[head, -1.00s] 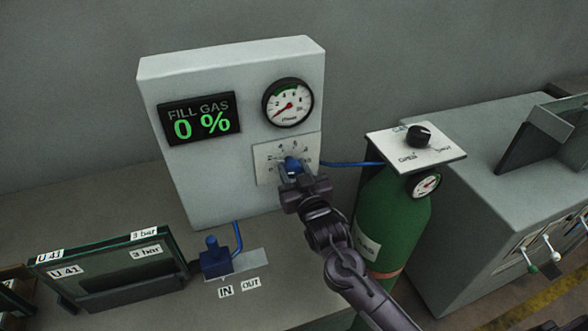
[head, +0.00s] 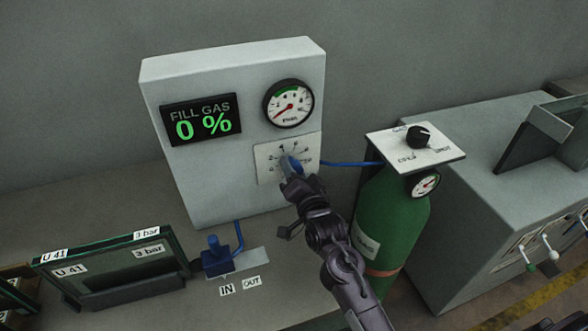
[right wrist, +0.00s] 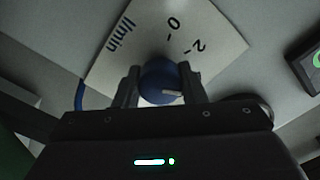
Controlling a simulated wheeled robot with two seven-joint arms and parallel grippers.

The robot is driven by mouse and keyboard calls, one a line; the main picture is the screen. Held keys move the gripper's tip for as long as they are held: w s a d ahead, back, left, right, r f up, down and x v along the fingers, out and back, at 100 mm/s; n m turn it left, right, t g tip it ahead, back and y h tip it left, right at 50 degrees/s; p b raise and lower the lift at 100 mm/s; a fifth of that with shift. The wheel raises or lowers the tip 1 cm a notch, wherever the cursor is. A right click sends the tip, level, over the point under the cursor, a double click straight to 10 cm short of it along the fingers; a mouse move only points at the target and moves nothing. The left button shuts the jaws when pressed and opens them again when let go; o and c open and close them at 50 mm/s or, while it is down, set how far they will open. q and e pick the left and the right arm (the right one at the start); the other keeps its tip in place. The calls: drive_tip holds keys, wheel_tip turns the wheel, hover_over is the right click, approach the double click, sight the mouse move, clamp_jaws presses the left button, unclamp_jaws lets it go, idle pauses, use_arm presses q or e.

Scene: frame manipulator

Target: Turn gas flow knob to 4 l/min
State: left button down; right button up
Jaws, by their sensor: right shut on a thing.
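The blue gas flow knob (head: 296,166) sits on a white dial plate (head: 266,164) on the front of the grey panel. My right gripper (head: 290,172) is at the knob and partly hides it in the head view. In the right wrist view the two fingers of the gripper (right wrist: 160,88) are closed on either side of the knob (right wrist: 158,76). A white pointer mark shows on the knob. The marks "0", "2" and "l/min" show on the plate; I cannot tell the exact setting. My left gripper is not in view.
A display (head: 201,118) reads "FILL GAS 0 %". A round gauge (head: 289,103) sits above the dial. A green gas cylinder (head: 392,222) with a black knob (head: 419,137) stands to the right. A blue valve (head: 215,256) and framed panes (head: 110,268) are at lower left.

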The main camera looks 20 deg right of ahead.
drive_tip(key=shift+m, duration=0.7)
drive_tip(key=o, duration=1)
drive_tip(key=shift+s, duration=0.1)
drive_tip(key=shift+s+f, duration=0.1)
drive_tip(key=shift+s, duration=0.15)
drive_tip(key=s+b, duration=0.2)
drive_tip(key=s, duration=0.5)
drive_tip(key=shift+d, duration=0.15)
drive_tip(key=shift+s, duration=0.15)
